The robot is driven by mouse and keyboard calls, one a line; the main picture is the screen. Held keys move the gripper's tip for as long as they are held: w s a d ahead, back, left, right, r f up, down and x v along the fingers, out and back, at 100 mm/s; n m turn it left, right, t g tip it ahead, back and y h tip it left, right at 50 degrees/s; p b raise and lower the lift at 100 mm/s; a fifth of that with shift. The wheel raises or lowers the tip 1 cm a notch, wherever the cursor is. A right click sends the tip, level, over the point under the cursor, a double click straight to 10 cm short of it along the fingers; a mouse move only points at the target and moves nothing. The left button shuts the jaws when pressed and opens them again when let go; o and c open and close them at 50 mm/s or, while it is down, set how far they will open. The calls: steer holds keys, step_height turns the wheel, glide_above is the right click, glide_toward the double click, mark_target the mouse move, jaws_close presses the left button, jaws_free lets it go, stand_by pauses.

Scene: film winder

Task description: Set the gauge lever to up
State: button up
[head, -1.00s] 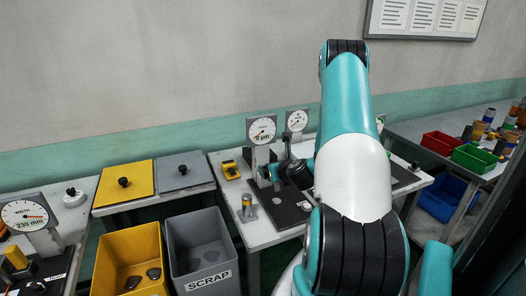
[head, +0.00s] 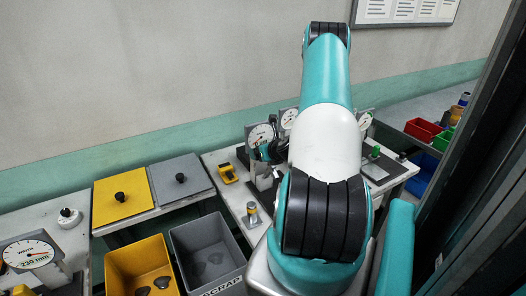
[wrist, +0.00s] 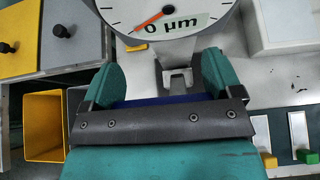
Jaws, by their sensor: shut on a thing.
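The thickness gauge has a round white dial, reading 0 µm in the wrist view (wrist: 165,14). In the head view its dial (head: 261,134) stands on a grey post at the bench's left part. My gripper (wrist: 160,75) is right in front of the gauge, below the dial. Its teal fingers stand apart, with a dark blue bar (wrist: 160,100) between them. This looks like the gauge lever, but its angle cannot be told. A grey forked bracket (wrist: 177,80) shows past the bar. In the head view my arm hides much of the gripper.
A yellow bin (head: 140,268) and a grey scrap bin (head: 208,252) stand in front. A small yellow block (head: 228,174) and a post (head: 252,214) are on the bench. More dials stand behind.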

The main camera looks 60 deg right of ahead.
steer(key=shift+w+d+f, duration=0.1)
steer(key=shift+w, duration=0.05)
stand_by(0.3)
steer(key=o, duration=1.1)
steer(key=shift+w+f, duration=0.1)
steer(key=p+v, duration=0.7)
steer(key=v, duration=1)
steer(key=shift+s+r+p, duration=0.2)
steer(key=shift+r+p, duration=0.1)
steer(key=shift+f, duration=0.1)
